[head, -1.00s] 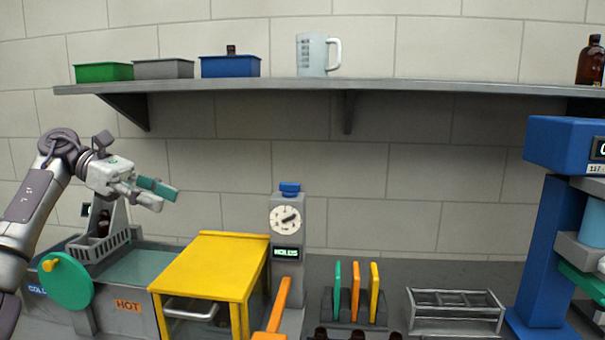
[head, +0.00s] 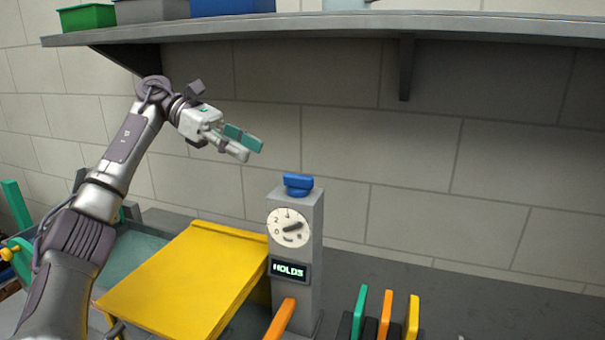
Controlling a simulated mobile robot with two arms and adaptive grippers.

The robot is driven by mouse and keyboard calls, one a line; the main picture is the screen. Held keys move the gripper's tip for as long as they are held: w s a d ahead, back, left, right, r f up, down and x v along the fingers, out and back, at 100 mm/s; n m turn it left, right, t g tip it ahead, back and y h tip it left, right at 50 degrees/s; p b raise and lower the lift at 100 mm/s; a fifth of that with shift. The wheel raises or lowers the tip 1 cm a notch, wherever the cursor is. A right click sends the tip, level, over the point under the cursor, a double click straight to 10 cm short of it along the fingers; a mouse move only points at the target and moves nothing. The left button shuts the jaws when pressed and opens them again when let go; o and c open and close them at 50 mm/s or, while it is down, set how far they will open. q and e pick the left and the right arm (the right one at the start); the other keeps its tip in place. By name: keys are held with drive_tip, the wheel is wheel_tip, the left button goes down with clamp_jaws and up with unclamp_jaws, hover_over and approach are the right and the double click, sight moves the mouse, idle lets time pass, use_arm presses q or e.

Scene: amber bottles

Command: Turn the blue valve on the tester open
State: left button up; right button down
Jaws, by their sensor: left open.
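The tester (head: 312,235) is a grey upright column with a round dial (head: 289,228) and a small display (head: 289,270) reading "HOLDS". The blue valve (head: 298,183) sits on top of the column, its bar lying crosswise. An orange lever (head: 281,318) sticks out at the front below the display. My left gripper (head: 251,148) is open and empty, above and to the left of the valve, apart from it. Its fingers point right and slightly down. My right gripper is not in view.
A yellow table-like stand (head: 185,280) is left of the tester. Green, orange and yellow upright pieces (head: 385,315) stand in a rack at the right. A grey shelf (head: 330,27) with green, grey and blue bins (head: 230,6) runs above. The bench (head: 480,295) at the right looks clear.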

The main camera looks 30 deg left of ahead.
sight(296, 175)
use_arm(q)
drive_tip(key=p+x, duration=0.1)
drive_tip(key=x, duration=1)
drive_tip(key=shift+d+f, duration=0.1)
drive_tip(key=shift+d, duration=0.05)
drive_tip(key=shift+w+d+f, duration=0.1)
drive_tip(key=shift+c, duration=0.4)
clamp_jaws()
